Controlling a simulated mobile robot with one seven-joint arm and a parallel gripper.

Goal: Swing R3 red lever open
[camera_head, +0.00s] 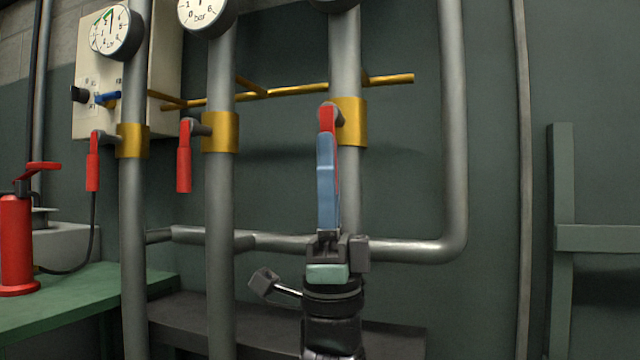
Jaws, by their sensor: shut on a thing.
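The red lever (327,117) on the rightmost of the three grey vertical pipes sits at a brass valve body (353,122). Its upper end shows, along with a thin red strip beside my finger; the lower part is hidden. It appears to hang downward along the pipe. My gripper (327,150) reaches up from below, its blue finger lying in front of the lever, and is shut on it. The far finger is hidden. No R3 label is readable here.
Two more red levers hang down, on the middle pipe (184,158) and the left pipe (93,163). A horizontal grey pipe (405,252) crosses behind my gripper. A red pump (15,245) stands on a green bench (75,300) at left. Gauges sit above.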

